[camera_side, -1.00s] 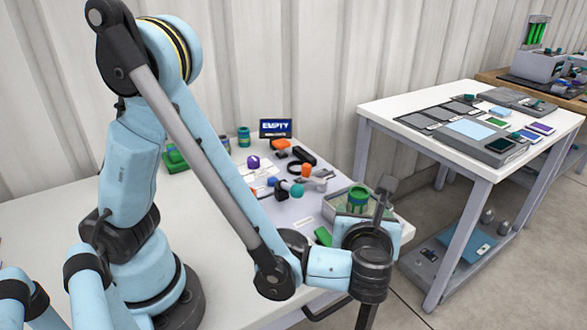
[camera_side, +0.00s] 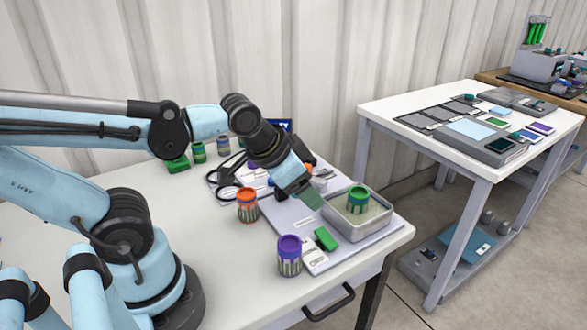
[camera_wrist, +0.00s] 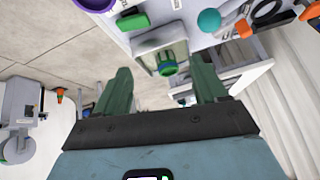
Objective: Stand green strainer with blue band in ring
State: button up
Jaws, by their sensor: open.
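The green strainer with a blue band (camera_side: 357,199) stands upright in a shallow grey tray (camera_side: 352,232) at the right end of the near table. The wrist view shows the strainer (camera_wrist: 168,68) too, beyond and between my fingertips. My gripper (camera_side: 313,202) is left of the tray in the side view, pointing down and to the right, apart from the strainer. In the wrist view my gripper (camera_wrist: 162,68) has its two green fingers spread with nothing between them. Black ring shapes (camera_side: 228,194) lie left of my gripper; I cannot tell which is the task's ring.
An orange-topped canister (camera_side: 247,206) and a purple-topped canister (camera_side: 289,255) stand on the near table. A green block (camera_side: 326,239) lies beside the tray. A teal ball (camera_wrist: 209,19) lies among small parts.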

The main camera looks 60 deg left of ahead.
jog(key=shift+o, duration=0.4)
jog(key=shift+s+a+r+n, duration=0.1)
jog(key=shift+s+r+n, duration=0.15)
jog(key=shift+n, duration=0.65)
